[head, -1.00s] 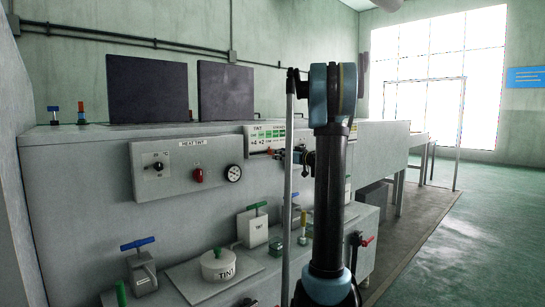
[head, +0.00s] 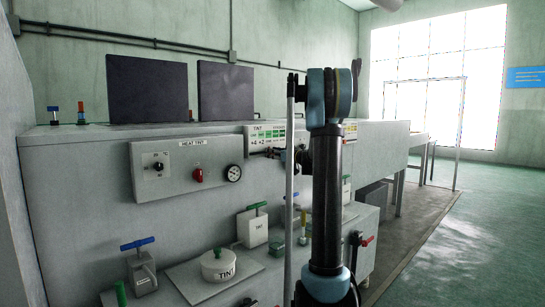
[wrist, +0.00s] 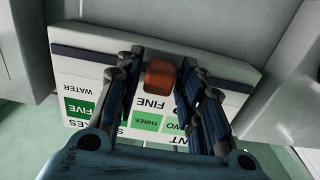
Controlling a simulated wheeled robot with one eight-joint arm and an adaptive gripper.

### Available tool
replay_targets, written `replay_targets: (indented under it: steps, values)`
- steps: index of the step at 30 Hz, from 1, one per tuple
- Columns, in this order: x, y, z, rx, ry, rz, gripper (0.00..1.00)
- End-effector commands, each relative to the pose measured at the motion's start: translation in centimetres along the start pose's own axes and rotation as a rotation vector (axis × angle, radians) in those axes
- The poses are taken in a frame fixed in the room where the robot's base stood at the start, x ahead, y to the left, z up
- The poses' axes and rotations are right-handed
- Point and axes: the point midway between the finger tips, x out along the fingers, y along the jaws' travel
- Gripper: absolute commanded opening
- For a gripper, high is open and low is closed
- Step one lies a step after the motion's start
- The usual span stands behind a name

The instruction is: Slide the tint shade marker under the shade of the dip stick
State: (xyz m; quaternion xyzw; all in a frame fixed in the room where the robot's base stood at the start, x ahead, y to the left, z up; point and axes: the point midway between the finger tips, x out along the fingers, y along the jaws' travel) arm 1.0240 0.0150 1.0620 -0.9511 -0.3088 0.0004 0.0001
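The tint board (head: 265,136) is a white chart with green shade boxes on the machine front. It shows upside down in the wrist view (wrist: 98,78), with words such as FIVE, THREE and TWO. An orange-red block (wrist: 160,74), apparently the shade marker, is at the board's dark-edged side, above the word FINE. My gripper (wrist: 160,68) has one finger on each side of this block, very close. Contact is unclear. In the head view my arm hides most of the gripper. A jar with a yellowish stick (head: 308,222), possibly the dip stick, stands on the lower shelf.
A HEAT TINT panel (head: 186,166) with knob and gauge is left of the board. Below are a round white TINT pot (head: 218,265), a green-handled TINT box (head: 253,226) and a blue-handled valve (head: 139,259). Open floor (head: 440,240) lies at right.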

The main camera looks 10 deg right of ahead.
Motion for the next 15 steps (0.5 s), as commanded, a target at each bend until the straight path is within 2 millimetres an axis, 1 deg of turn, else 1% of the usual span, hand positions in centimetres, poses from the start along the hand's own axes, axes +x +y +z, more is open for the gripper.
replay_targets:
  steps: [1,2,3,15]
  values:
    - [-0.01,0.0,0.0,0.0,0.0,0.0,0.17]
    - [-0.01,0.0,0.0,0.0,0.0,0.0,0.1]
    - [-0.01,0.0,0.0,0.0,0.0,0.0,0.01]
    - [0.0,-0.3,-0.01,0.0,0.0,-0.001,0.0]
